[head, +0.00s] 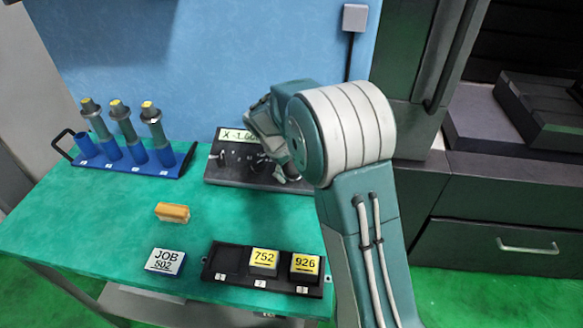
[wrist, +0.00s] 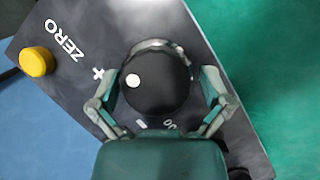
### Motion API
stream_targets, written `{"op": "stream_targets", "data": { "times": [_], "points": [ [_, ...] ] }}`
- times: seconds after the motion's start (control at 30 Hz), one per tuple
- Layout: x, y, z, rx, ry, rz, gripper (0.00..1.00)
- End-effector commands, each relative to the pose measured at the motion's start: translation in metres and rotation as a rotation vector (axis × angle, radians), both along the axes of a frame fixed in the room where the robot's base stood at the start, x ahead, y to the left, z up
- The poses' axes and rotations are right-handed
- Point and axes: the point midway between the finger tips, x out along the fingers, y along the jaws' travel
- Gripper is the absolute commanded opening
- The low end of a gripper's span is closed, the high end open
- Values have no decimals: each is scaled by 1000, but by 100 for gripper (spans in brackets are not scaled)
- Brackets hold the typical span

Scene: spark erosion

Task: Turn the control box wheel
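The control box (head: 222,173) is a dark panel at the back of the green table, with a small display reading roughly "X -1.00". In the wrist view its face (wrist: 105,30) shows the word ZERO, a plus, a minus and a yellow button (wrist: 37,61). The wheel (wrist: 160,102) is a round black knob with a white dot at its upper left. My gripper (wrist: 160,77) has one finger on each side of the wheel and looks open, with a small gap on the right; contact on the left is unclear. In the head view my arm hides the wheel.
A blue rack (head: 130,165) with several upright tool holders stands at left. The table left of the block is clear.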

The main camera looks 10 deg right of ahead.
Motion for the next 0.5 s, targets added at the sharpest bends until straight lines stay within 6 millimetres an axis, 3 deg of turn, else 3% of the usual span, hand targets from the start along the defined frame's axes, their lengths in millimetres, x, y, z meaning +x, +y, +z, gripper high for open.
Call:
{"op": "stream_targets", "data": {
  "times": [0.27, 0.5],
  "points": [
    [1, 1, 5, 0, -7, 1, 100],
    [1, 15, 39, 0, -11, 3, 100]
  ]
}}
